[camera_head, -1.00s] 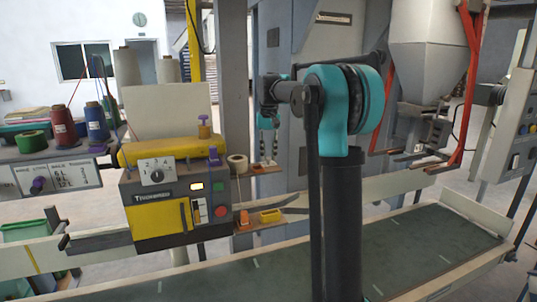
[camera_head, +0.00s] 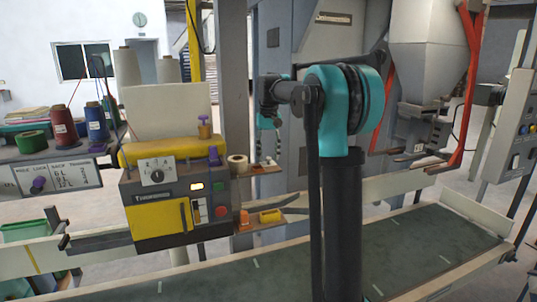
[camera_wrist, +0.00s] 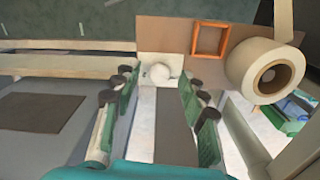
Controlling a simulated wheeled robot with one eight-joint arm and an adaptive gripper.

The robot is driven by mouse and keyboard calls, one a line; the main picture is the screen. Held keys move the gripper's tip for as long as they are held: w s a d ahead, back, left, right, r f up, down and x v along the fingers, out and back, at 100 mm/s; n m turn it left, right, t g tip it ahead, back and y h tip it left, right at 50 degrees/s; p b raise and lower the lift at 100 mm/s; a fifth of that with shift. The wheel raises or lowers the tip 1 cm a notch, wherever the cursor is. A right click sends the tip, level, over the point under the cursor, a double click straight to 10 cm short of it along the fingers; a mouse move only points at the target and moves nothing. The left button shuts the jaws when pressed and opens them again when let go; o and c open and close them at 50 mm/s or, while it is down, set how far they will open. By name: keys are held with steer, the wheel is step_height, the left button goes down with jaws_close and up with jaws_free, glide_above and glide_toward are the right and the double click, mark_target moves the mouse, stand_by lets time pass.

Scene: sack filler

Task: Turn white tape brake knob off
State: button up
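A round white knob (camera_wrist: 159,73) sits on a pale plate in the wrist view, next to the brown shelf. It lies between and just beyond the tips of my gripper (camera_wrist: 158,88), seen from above. The green-lined fingers with dark tips are spread apart and hold nothing; I cannot tell whether they touch the knob. A white tape roll (camera_wrist: 262,72) is right of the gripper; it also shows in the head view (camera_head: 238,165). In the head view my gripper (camera_head: 268,148) hangs down, small and partly unclear, right of the tape roll. The knob is not distinct there.
An orange square frame (camera_wrist: 209,40) lies on the shelf near the right finger. The yellow and black control box (camera_head: 177,205) stands left of the tape roll. A conveyor belt (camera_head: 420,240) runs below. A grey post (camera_head: 232,80) stands behind the tape roll.

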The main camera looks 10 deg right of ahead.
step_height(320, 180, up, 12)
stand_by(0.7)
